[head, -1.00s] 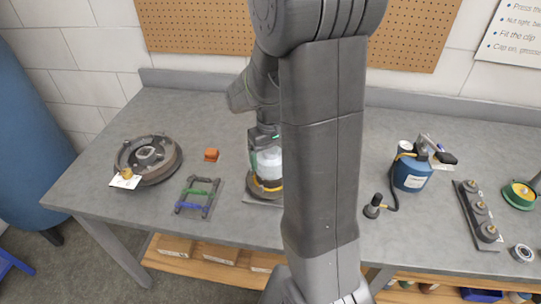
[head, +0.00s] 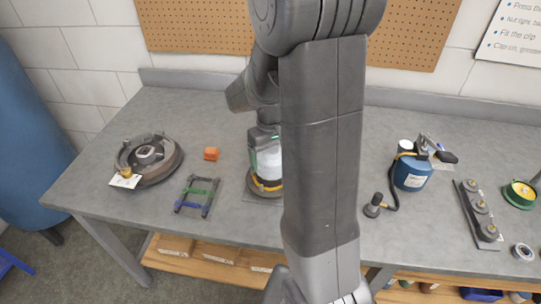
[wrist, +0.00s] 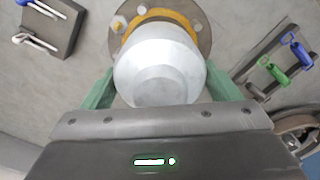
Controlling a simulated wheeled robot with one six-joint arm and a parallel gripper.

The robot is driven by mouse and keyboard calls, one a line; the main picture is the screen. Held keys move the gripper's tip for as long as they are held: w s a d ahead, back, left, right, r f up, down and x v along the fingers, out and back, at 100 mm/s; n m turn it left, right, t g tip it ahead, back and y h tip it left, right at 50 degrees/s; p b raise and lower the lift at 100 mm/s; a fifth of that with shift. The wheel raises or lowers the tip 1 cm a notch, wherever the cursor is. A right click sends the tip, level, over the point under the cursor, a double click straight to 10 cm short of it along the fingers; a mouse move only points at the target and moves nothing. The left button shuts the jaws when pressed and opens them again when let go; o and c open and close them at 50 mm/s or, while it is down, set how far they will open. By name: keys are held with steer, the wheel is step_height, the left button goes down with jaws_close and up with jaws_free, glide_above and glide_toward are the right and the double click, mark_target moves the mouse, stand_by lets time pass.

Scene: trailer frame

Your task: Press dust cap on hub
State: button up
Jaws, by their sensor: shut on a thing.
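In the wrist view my gripper (wrist: 160,92) has its green fingers on either side of a pale silver dust cap (wrist: 160,65) and is shut on it. Behind the cap lies the hub (wrist: 198,22), a round grey flange with a yellow ring and bolts. The cap covers the hub's middle, so I cannot tell whether it is seated. In the head view my gripper (head: 266,143) is over the hub (head: 264,188), with the pale cap (head: 268,165) between them. My arm hides the right side of the hub.
A brake drum (head: 148,158) and an orange block (head: 211,154) lie to the left. A rack with green and blue tools (head: 197,194) stands beside the hub. A blue grease canister (head: 411,172) with a hose stands right of my arm. Bare bench lies behind the rack.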

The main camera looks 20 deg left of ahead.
steer(key=o, duration=0.9)
steer(key=shift+r, duration=0.15)
steer(key=shift+r+p, duration=2.8)
steer(key=shift+r, duration=0.6)
jaws_close()
